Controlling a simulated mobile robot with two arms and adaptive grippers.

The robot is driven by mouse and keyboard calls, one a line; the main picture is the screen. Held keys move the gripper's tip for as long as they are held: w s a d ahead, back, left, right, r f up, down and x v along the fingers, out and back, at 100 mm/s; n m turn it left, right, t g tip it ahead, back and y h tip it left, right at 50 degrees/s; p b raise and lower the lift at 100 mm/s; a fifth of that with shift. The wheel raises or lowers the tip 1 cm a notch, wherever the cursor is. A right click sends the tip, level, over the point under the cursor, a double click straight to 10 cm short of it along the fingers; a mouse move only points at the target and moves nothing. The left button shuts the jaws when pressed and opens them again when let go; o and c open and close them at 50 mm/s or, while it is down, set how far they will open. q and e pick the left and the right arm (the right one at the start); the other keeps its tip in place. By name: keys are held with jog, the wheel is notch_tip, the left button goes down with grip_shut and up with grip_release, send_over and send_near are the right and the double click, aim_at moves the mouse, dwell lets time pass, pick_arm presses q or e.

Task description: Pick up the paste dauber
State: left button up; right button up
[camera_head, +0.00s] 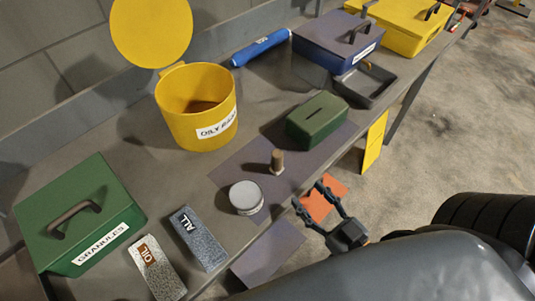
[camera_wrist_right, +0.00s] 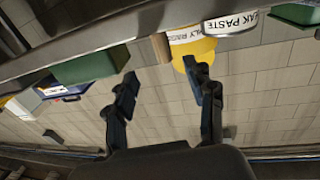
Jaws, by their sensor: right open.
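A small upright brown cylinder (camera_head: 277,161), which looks like the paste dauber, stands on a dark mat on the bench, between a round tin and a green slotted box. It also shows at the bench edge in the right wrist view (camera_wrist_right: 161,47). The grey-white tin (camera_head: 246,197) is labelled as paste in the right wrist view (camera_wrist_right: 231,23). My right gripper (camera_head: 309,195) is open and empty, off the bench's front edge, just right of and below the cylinder in the head view, and apart from it. My left gripper is not in view.
The green slotted box (camera_head: 317,120) stands close behind the cylinder. A yellow open bucket (camera_head: 196,112), a green granules box (camera_head: 80,215) and two speckled blocks (camera_head: 198,238) are on the bench. A blue box (camera_head: 338,40) and a grey tray (camera_head: 365,85) are farther back.

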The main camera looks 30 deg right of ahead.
aim_at(281, 165)
jog(key=w, duration=0.4)
jog(key=w+a, duration=0.1)
jog(key=w, duration=0.2)
jog(key=shift+p, duration=0.4)
jog(key=shift+w+a+r, duration=0.1)
jog(key=shift+w+a, duration=0.05)
jog(key=shift+w, duration=0.25)
jog(key=w, duration=0.2)
jog(key=w+a+p, duration=0.1)
jog(key=w, duration=0.1)
jog(key=shift+w, duration=0.35)
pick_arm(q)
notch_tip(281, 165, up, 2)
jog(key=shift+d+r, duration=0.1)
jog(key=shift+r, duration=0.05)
pick_arm(e)
jog(key=shift+r, duration=0.1)
grip_shut()
